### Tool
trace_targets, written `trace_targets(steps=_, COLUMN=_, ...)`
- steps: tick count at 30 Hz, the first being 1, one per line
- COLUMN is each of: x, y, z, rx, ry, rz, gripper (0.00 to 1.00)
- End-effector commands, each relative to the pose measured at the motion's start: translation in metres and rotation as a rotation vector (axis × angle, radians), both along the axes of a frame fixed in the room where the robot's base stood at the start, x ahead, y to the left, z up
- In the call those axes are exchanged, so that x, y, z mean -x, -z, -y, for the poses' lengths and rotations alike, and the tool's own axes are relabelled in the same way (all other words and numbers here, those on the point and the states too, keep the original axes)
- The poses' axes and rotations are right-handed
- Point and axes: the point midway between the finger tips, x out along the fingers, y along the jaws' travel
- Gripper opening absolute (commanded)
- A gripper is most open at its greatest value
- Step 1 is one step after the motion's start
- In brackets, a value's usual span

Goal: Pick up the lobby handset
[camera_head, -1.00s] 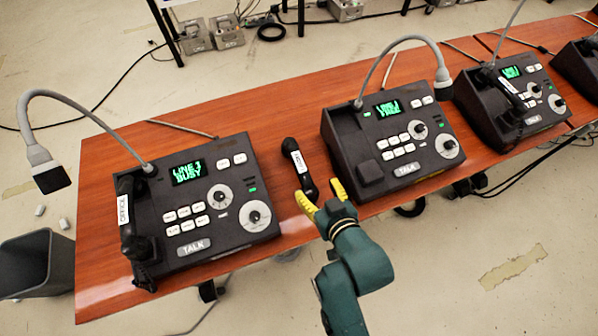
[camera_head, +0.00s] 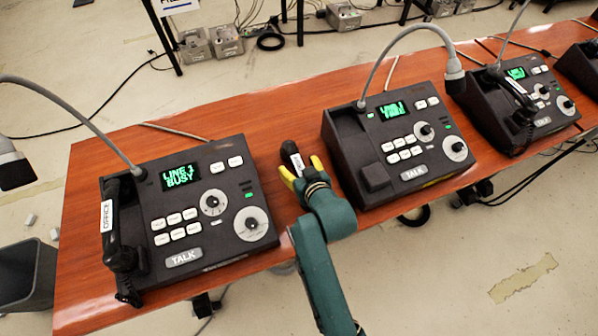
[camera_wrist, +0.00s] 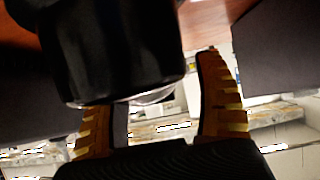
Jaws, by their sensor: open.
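A black handset (camera_head: 290,148) with a white label lies on the wooden table between two paging phones; the label is too small to read for sure. My gripper (camera_head: 303,174) is open at the handset's near end, with yellow fingers on either side of it, and hides its lower part. In the wrist view the dark handset end (camera_wrist: 118,50) fills the upper left, in front of the left finger and above the gap. Whether a finger touches it I cannot tell. The phone to the right (camera_head: 395,150) has an empty cradle.
Gooseneck microphones (camera_head: 410,42) arch above. Bare table (camera_head: 270,110) lies behind the loose handset.

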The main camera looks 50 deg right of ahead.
Motion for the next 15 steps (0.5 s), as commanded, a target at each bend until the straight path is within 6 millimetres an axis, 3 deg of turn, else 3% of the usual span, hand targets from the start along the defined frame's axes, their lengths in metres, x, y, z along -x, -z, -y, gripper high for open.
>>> trace_targets(steps=2, x=0.0001, y=-0.0006, z=-0.0001, rx=0.0, ry=0.0, rz=0.001, gripper=0.65)
trace_targets(steps=12, x=0.0003, y=-0.0006, z=-0.0003, rx=0.0, ry=0.0, rz=0.0, gripper=0.0)
trace_targets(steps=15, x=0.0004, y=-0.0002, z=-0.0003, rx=0.0, ry=0.0, rz=0.0, gripper=0.0)
